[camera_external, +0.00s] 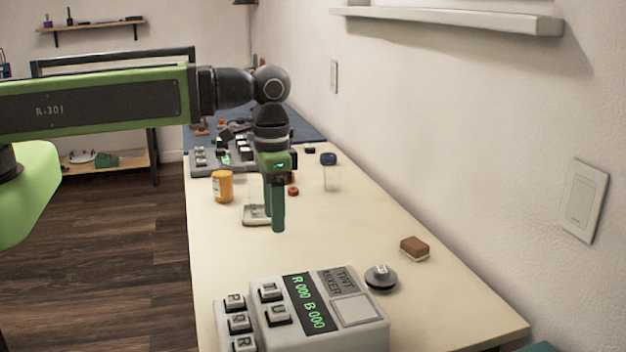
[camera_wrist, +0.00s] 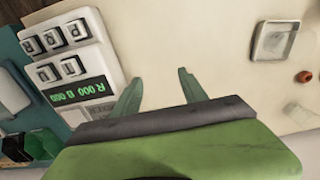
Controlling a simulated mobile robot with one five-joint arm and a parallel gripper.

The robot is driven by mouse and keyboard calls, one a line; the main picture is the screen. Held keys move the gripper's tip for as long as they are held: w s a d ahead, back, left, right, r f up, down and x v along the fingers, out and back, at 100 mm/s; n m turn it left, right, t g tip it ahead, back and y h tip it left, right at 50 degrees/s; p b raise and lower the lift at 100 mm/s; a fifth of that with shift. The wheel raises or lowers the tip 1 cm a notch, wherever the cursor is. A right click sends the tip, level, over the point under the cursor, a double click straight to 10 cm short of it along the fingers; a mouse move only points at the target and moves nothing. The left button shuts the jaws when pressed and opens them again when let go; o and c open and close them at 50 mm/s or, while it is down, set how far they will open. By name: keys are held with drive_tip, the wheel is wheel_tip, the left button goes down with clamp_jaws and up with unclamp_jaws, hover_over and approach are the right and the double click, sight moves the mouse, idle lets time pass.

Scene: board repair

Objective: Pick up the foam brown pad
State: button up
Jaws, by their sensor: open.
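The foam brown pad (camera_external: 414,245) is a small brown block with a pale lower layer. It lies on the table near the wall-side edge, at right in the external view. I cannot make it out in the wrist view. My gripper (camera_external: 275,208) points down above the middle of the table, to the left of the pad and well apart from it. In the wrist view my gripper (camera_wrist: 160,88) has its two green fingers spread, with only bare table visible between them.
A tint mixer (camera_external: 350,310) with keys stands at the front; a grey knob (camera_external: 380,278) sits between it and the pad. A square dish (camera_external: 256,222), an orange jar (camera_external: 222,186) and a clear cup (camera_external: 332,179) stand farther back. The wall borders the table's right side.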

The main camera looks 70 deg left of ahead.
drive_tip(key=o, duration=0.3)
idle(0.4)
